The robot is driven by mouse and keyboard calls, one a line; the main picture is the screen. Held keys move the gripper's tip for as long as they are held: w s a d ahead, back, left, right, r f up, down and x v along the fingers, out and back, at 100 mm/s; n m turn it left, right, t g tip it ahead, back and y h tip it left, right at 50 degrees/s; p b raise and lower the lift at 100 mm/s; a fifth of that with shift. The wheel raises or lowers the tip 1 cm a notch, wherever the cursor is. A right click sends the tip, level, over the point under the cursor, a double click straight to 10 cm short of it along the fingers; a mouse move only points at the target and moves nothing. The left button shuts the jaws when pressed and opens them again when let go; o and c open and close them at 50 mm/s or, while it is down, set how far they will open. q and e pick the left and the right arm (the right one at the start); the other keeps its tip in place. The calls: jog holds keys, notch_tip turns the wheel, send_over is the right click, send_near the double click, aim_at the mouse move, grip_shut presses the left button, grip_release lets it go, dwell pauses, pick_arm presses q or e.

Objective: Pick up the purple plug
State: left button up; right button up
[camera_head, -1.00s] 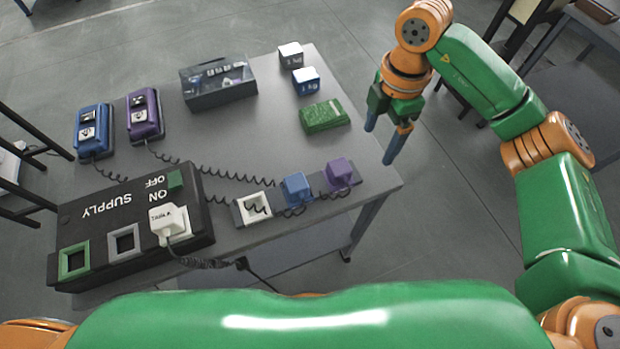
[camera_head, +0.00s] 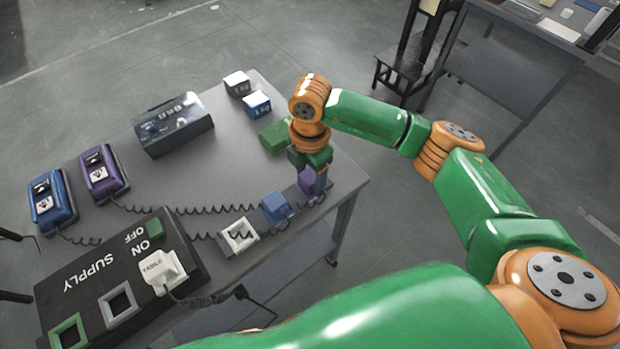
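The purple plug (camera_head: 307,181) stands at the right end of the socket strip, near the table's right edge. My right gripper (camera_head: 314,180) points down right at it. One blue-tipped finger shows beside the plug's right side; the other finger is hidden, so I cannot tell whether they touch or grip it. The plug's coiled cord runs left towards the purple device (camera_head: 103,174). My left gripper is out of view.
A blue plug (camera_head: 275,207) and an empty white socket (camera_head: 239,236) are to the left on the same strip. A green block (camera_head: 275,136) lies behind my gripper. The black supply box (camera_head: 90,282) holds a white plug (camera_head: 161,270). The table's middle (camera_head: 220,165) is clear.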

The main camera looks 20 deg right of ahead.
jog(key=c, duration=0.9)
jog(key=shift+o, duration=0.2)
jog(key=shift+r, duration=0.2)
notch_tip(320, 180, up, 2)
jog(key=shift+r+b, duration=0.15)
jog(key=shift+b, duration=0.7)
jog(key=s+a+r, duration=0.5)
jog(key=s+r, duration=0.5)
jog(key=s, duration=0.2)
jog(key=shift+s+a+r+p, duration=0.2)
jog(key=shift+s+a+p, duration=0.1)
jog(key=shift+s+a, duration=0.1)
